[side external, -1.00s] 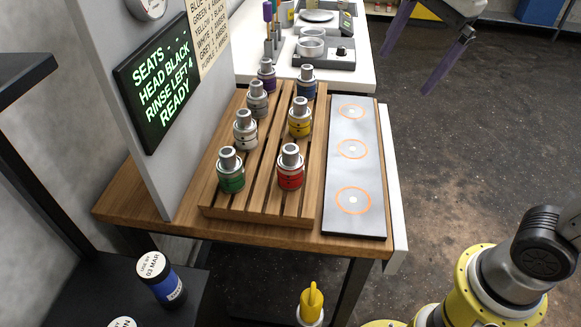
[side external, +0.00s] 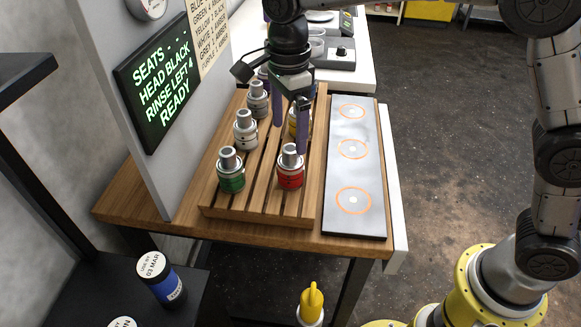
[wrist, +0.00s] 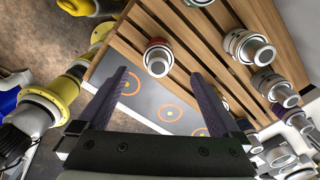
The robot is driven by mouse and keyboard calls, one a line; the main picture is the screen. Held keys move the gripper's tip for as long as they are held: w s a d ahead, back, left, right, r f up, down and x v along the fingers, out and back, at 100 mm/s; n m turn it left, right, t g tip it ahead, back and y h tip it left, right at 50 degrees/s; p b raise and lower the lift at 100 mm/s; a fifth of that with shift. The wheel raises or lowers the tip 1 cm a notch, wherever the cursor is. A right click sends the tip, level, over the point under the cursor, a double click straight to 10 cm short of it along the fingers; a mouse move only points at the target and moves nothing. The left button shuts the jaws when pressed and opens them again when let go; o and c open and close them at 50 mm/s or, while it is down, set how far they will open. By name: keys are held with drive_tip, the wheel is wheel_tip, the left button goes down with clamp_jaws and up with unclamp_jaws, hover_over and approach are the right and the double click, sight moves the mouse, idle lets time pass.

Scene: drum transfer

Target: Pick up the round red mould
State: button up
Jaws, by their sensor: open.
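The red-banded round canister (side external: 290,178) with a metal neck stands upright on the front right of the slatted wooden rack. In the wrist view it (wrist: 157,46) shows end-on, just beyond and between my fingertips. My gripper (side external: 290,138) points down above it, open and empty. The right finger's tip looks close to the metal neck in the side view; I cannot tell whether they touch. In the wrist view both purple fingers are wide apart around my gripper's empty gap (wrist: 160,76).
On the rack (side external: 262,218), a green canister (side external: 231,180) stands left and a white one (side external: 245,132) and a grey one (side external: 257,102) behind. A yellow canister (side external: 294,122) is partly hidden by my finger. The grey panel (side external: 353,225) with orange rings is empty.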

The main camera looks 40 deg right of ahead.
sight(290, 160)
drive_tip(key=shift+s+f, duration=0.1)
drive_tip(key=shift+f, duration=4.2)
drive_tip(key=shift+r, duration=0.1)
clamp_jaws()
